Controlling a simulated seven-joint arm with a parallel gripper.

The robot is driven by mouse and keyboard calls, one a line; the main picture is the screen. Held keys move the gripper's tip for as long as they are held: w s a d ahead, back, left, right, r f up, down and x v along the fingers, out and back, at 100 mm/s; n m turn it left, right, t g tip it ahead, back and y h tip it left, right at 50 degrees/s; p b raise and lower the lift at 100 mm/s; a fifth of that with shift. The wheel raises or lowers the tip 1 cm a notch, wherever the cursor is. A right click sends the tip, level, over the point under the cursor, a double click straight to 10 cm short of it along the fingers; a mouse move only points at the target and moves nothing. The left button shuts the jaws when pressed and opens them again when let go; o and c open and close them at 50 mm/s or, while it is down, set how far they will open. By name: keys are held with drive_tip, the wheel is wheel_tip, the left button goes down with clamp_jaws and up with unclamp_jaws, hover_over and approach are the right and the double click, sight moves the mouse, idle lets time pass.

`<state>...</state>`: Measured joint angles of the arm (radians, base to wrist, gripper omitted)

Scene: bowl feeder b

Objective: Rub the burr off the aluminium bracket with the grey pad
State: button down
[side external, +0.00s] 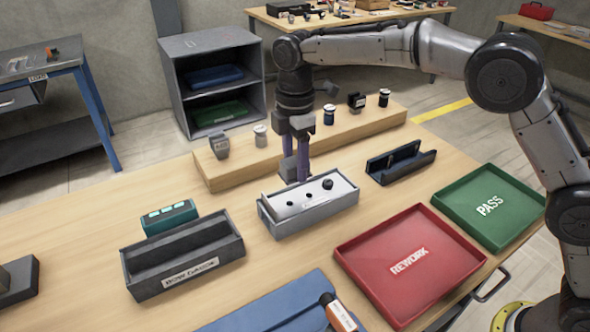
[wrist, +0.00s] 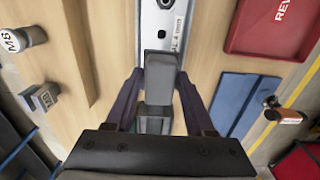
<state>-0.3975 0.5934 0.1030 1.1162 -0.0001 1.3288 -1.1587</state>
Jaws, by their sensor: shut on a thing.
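The aluminium bracket (side external: 326,199) is a pale metal piece with dark holes, in a grey box-like holder (side external: 310,220) at the middle of the table. Its near end also shows at the top of the wrist view (wrist: 165,22). My gripper (side external: 295,177) points down at the bracket's left end. It is shut on a grey block, which looks like the grey pad (side external: 288,169); in the wrist view the pad (wrist: 160,72) sits between the two fingers (wrist: 158,84). The pad is close to the bracket's end; I cannot tell whether they touch. The burr cannot be made out.
A dark grey labelled trough (side external: 185,262) and teal box (side external: 169,216) stand left. The red REWORK tray (side external: 440,222) and green PASS tray (side external: 470,180) lie right, a dark open case (side external: 400,163) behind. A raised wooden board (side external: 285,160) with several small items runs behind my gripper.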

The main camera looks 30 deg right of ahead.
drive_tip(key=shift+r, duration=0.4)
drive_tip(key=shift+r, duration=0.1)
drive_tip(key=shift+r, duration=2.9)
drive_tip(key=shift+w+d, duration=0.15)
drive_tip(key=shift+d, duration=0.25)
drive_tip(key=s+d+f+m, duration=0.2)
drive_tip(key=d+f+m, duration=0.3)
drive_tip(key=d, duration=0.5)
drive_tip(key=s+d+f+m, duration=0.2)
drive_tip(key=d+f+m, duration=0.3)
drive_tip(key=d+m, duration=0.4)
drive_tip(key=shift+d, duration=0.4)
